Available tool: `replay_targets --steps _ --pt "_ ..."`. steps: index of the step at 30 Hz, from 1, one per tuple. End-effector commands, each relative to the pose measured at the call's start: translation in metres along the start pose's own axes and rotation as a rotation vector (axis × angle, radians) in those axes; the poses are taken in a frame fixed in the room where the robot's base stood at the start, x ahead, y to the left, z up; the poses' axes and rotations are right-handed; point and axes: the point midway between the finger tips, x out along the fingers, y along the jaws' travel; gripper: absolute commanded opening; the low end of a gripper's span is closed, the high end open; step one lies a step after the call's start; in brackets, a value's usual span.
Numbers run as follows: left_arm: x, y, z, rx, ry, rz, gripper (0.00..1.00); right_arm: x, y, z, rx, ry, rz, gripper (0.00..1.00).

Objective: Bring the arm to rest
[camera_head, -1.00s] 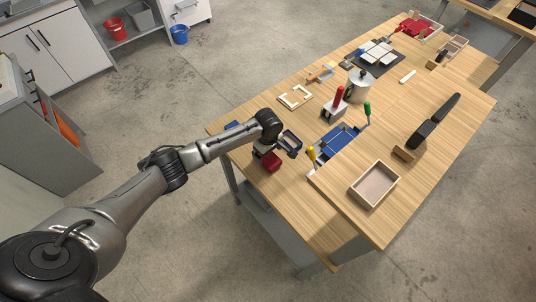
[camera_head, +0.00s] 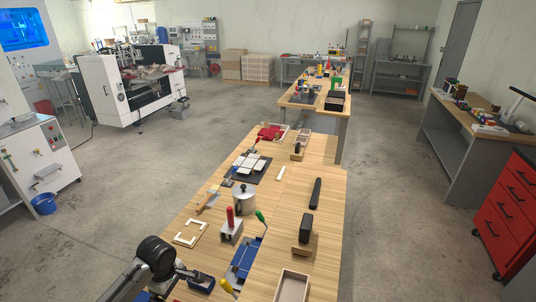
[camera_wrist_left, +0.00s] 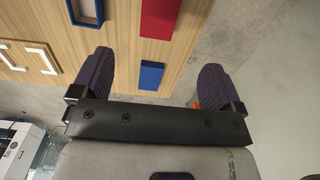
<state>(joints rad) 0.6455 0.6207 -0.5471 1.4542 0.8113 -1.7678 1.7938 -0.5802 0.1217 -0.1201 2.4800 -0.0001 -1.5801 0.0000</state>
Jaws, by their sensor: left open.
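My left arm (camera_head: 155,258) comes in at the bottom left of the head view, by the near left corner of the wooden table (camera_head: 285,225). A blue block (camera_wrist_left: 151,76) and a red block (camera_wrist_left: 160,18) lie on the table below, apart from the fingers. My right gripper is not in view.
Floor left of the table is clear.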

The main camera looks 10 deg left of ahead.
Motion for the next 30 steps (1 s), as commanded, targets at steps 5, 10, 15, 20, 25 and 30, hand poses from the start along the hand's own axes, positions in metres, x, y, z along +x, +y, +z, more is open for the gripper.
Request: replay_targets --steps 5,10,15,20,25,30 --pt "0.000 0.001 0.000 0.180 0.000 0.004 0.93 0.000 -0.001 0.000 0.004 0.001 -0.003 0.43" --pt "-0.001 0.007 -0.006 0.576 0.052 0.033 0.93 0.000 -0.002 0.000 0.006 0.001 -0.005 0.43" --pt "-0.032 0.024 -0.002 1.045 0.248 0.106 0.93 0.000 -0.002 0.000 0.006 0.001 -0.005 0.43" --pt "-0.089 0.041 0.014 1.391 0.502 0.192 0.93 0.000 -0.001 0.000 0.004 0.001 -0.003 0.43" --pt "-0.144 0.039 0.051 1.650 0.792 0.281 0.93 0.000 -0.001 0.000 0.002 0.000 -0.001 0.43" --pt "-0.154 0.000 0.090 1.743 0.963 0.361 0.93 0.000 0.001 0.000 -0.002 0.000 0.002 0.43"
